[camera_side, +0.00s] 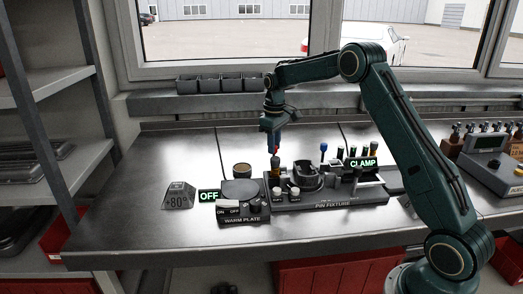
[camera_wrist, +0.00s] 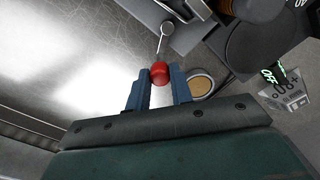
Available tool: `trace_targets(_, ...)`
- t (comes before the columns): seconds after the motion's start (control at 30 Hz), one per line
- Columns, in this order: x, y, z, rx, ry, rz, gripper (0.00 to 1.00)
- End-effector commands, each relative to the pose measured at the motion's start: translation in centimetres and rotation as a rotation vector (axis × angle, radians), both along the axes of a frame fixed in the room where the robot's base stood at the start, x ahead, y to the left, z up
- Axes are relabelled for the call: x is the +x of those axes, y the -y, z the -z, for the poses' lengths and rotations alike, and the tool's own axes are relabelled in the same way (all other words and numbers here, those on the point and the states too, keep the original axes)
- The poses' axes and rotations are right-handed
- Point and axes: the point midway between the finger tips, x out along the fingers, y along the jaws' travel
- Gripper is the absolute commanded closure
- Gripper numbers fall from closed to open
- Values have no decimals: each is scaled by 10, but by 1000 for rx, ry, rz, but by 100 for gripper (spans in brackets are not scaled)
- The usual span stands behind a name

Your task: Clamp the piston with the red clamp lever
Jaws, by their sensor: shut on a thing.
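My gripper (camera_side: 272,130) is above the left end of the pin fixture (camera_side: 335,199) in the side view, pointing down. In the wrist view its blue fingers (camera_wrist: 156,80) are shut on the red knob of the clamp lever (camera_wrist: 159,72). A thin metal rod runs from this knob to a round silver end. In the side view a bit of red (camera_side: 277,152) shows just under the fingers. A dark round part (camera_side: 307,178) sits in the fixture's middle; I cannot tell whether it is the piston. A lit CLAMP sign (camera_side: 363,162) stands behind the fixture.
The warm plate (camera_side: 240,190) lies left of the fixture, with a lit OFF sign (camera_side: 208,196) and a +80° block (camera_side: 178,196). A round tan-topped container (camera_side: 242,170) stands behind it. Several upright tools stand behind the fixture. The bench's left side is clear.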

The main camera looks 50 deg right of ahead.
Motion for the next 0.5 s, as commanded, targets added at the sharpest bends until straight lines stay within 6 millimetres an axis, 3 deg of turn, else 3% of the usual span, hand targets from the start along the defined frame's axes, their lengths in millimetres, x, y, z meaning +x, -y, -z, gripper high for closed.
trace_targets(0.5,-12,17,0,0,0,485,100)
